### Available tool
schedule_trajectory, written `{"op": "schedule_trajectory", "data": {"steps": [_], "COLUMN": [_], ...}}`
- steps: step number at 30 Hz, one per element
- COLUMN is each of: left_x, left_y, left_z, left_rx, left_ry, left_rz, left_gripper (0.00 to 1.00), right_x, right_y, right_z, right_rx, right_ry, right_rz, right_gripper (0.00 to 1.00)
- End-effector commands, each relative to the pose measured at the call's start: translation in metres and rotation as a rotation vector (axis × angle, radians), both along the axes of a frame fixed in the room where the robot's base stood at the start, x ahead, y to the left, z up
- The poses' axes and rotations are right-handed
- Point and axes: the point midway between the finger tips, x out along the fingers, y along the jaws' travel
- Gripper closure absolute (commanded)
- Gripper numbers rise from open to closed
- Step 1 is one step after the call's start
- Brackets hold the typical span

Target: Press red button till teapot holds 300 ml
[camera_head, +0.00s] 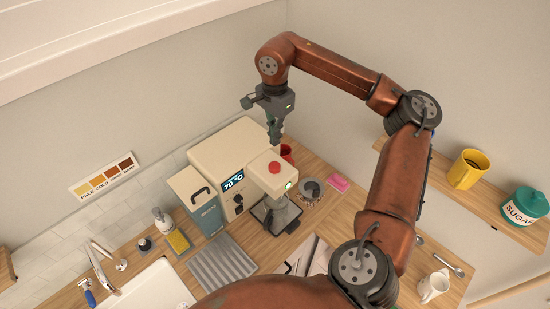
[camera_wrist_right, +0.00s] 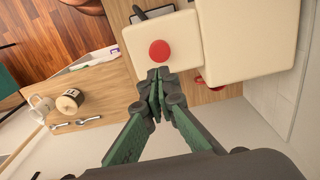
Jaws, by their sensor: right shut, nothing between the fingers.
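The cream dispenser (camera_head: 230,160) stands on the wooden counter with a display reading 70 °C. The red button (camera_head: 274,167) is on top of its front head, and it also shows in the right wrist view (camera_wrist_right: 159,51). A greyish, see-through vessel (camera_head: 282,212), which may be the teapot, stands under the head on a dark drip tray (camera_head: 265,219). Its fill level cannot be read. My right gripper (camera_head: 275,141) is shut and empty, pointing down just behind and above the button. Its closed fingertips (camera_wrist_right: 158,78) appear close to the button; I see no contact. My left gripper is out of view.
A red cup (camera_head: 287,151) stands behind the dispenser head. A grey-blue box (camera_head: 196,202) with a handle is left of the dispenser. A ribbed grey mat (camera_head: 220,263) lies in front. A shelf at right holds a yellow mug (camera_head: 467,170) and sugar jar (camera_head: 524,206).

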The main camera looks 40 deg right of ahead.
Motion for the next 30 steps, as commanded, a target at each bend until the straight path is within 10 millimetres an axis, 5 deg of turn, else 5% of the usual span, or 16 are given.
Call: {"op": "schedule_trajectory", "data": {"steps": [15,30], "left_x": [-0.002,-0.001], "left_y": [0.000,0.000], "left_z": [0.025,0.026], "left_rx": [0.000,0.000], "left_ry": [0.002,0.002], "left_rz": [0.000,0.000], "left_gripper": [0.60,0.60], "right_x": [-0.002,-0.001], "right_y": [-0.001,0.000], "right_z": [-0.090,-0.101], "right_rx": [0.001,0.002], "right_ry": [0.002,0.000], "right_rz": [-0.002,-0.002], "right_gripper": [1.00,1.00]}}
